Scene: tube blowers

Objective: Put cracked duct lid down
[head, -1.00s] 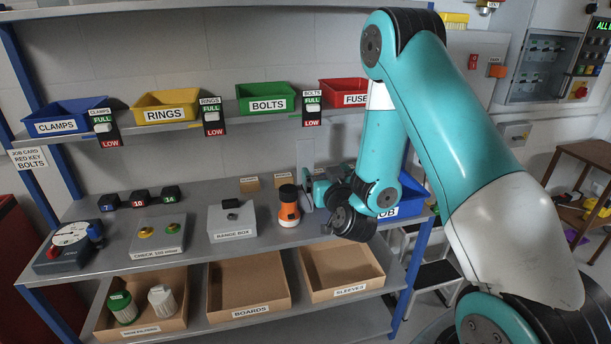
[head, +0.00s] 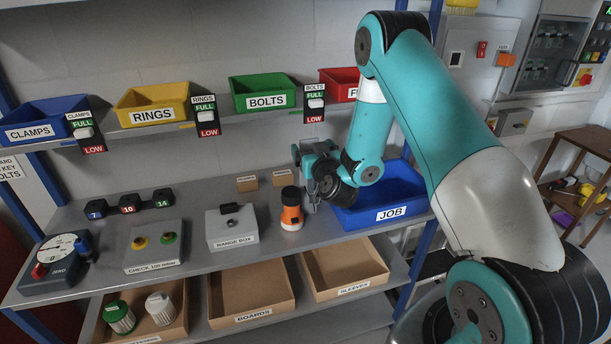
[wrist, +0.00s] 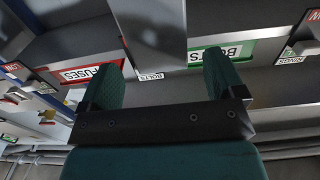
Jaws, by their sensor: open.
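My gripper (head: 304,178) is open at the back of the workbench, above and beside the orange-and-black cylinder. In the wrist view its two green fingers (wrist: 165,82) stand wide apart. A plain grey panel (wrist: 150,30) shows beyond the fingers, running out of the picture's top edge; I cannot tell whether it is the cracked duct lid. No crack shows on it. In the head view my gripper and wrist hide most of that spot. No other thing in view is clearly the lid.
The blue JOB bin (head: 405,200) stands right of my gripper. The orange cylinder (head: 291,210) and range box (head: 231,228) stand to its left. Overhead, the shelf carries the green BOLTS bin (head: 262,93) and red bin (head: 337,80). Cardboard boxes (head: 240,290) lie below.

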